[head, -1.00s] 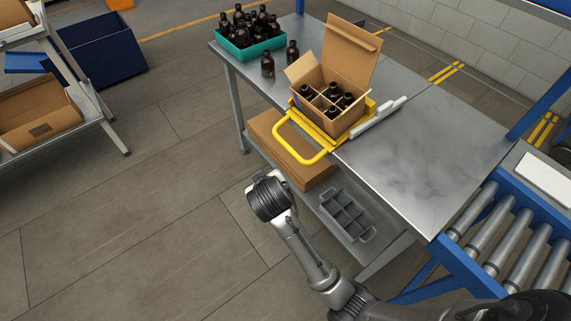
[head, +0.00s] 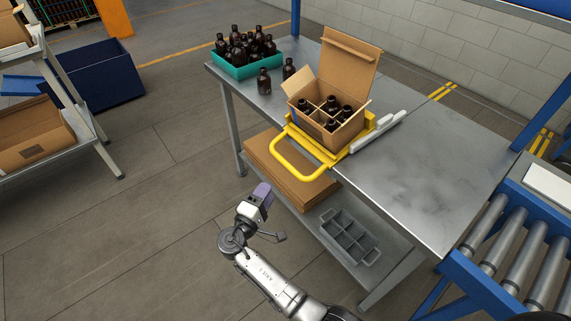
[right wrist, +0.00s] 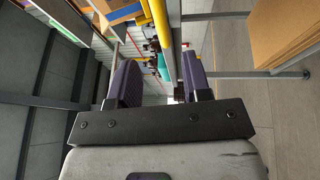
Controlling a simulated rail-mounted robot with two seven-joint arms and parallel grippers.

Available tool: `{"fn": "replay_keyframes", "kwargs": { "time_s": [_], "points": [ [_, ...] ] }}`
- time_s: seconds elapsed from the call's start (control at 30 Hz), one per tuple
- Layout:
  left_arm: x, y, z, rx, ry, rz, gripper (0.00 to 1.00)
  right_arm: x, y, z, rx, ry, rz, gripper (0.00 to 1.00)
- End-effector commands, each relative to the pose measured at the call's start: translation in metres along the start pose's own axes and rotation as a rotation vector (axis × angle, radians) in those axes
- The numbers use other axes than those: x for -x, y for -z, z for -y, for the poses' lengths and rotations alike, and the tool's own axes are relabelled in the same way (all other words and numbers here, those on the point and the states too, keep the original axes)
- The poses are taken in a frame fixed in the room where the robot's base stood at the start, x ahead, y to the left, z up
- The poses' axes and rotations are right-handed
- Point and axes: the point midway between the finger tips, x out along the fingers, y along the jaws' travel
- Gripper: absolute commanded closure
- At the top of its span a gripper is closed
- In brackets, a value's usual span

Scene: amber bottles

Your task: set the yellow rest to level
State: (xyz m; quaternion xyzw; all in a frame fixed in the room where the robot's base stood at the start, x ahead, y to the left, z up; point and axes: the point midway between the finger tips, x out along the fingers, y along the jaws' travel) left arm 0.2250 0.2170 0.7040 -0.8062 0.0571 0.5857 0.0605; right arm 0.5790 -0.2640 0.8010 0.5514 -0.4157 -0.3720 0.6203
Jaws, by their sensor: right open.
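The yellow rest (head: 325,156) is at the front edge of the steel table, with a looped handle sticking out past the edge. An open cardboard box (head: 345,131) holding amber bottles stands on it. I cannot tell the rest's exact tilt. My right gripper (head: 263,190) is below and left of the handle, apart from it, over the floor. In the right wrist view its purple fingers (right wrist: 158,78) are spread and empty, and a yellow bar (right wrist: 160,30) shows beyond them. My left gripper is out of view.
A teal crate (head: 270,66) of amber bottles stands at the table's back left, with two loose bottles near it. Flat cardboard (head: 285,178) and a grey divided tray (head: 350,238) lie on the lower shelf. The table's right half (head: 430,170) is clear. A roller conveyor (head: 510,245) stands at right.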

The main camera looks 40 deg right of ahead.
Motion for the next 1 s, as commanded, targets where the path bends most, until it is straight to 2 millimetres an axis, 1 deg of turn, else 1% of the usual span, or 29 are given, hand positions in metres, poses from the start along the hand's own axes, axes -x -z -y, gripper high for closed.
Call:
{"fn": "replay_keyframes", "kwargs": {
  "time_s": [0.03,0.3,0.53,0.7,0.8,1.0],
  "points": [
    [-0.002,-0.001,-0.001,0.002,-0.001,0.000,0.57,-0.009,0.000,0.001,-0.001,-0.002,0.002,0.56],
    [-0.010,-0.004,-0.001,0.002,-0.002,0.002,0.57,-0.060,-0.001,0.001,-0.002,-0.001,0.003,0.56],
    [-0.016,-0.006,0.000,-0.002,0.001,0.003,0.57,-0.097,-0.001,0.001,-0.002,0.001,0.003,0.56],
    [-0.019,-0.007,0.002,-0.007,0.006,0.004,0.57,-0.114,-0.001,0.001,-0.002,0.001,0.003,0.56],
    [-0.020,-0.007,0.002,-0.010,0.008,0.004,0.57,-0.120,-0.001,0.001,-0.002,0.002,0.002,0.56],
    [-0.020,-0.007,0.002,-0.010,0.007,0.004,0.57,-0.125,-0.001,0.001,-0.002,0.002,0.002,0.56]
  ]
}}
